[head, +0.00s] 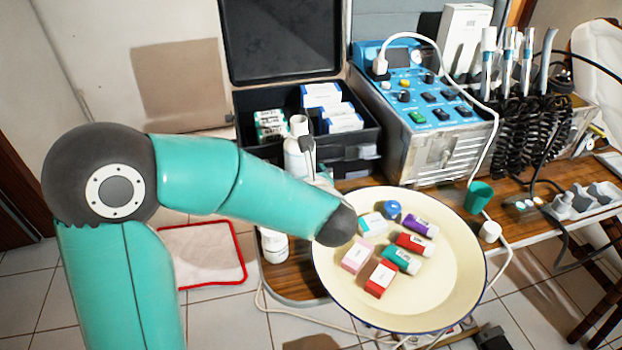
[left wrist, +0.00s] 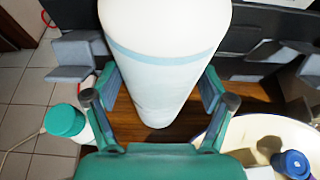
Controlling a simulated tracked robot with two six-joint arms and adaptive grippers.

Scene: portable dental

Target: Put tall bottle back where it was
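The tall bottle (head: 293,160) is white and stands upright, partly behind my left forearm in the head view. In the left wrist view the tall bottle (left wrist: 160,70) fills the middle, with a pale blue band; its lower end shows against the wooden table. I cannot tell whether it touches the wood. In the head view the gripper is mostly hidden behind the forearm. My right gripper is not in view.
A cream tray (head: 450,290) with several small boxes stands right of the bottle. A small white bottle (head: 273,245) with a green cap is close left. A black case (head: 370,140) with boxes is behind. A blue control unit (head: 425,100) stands at back right.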

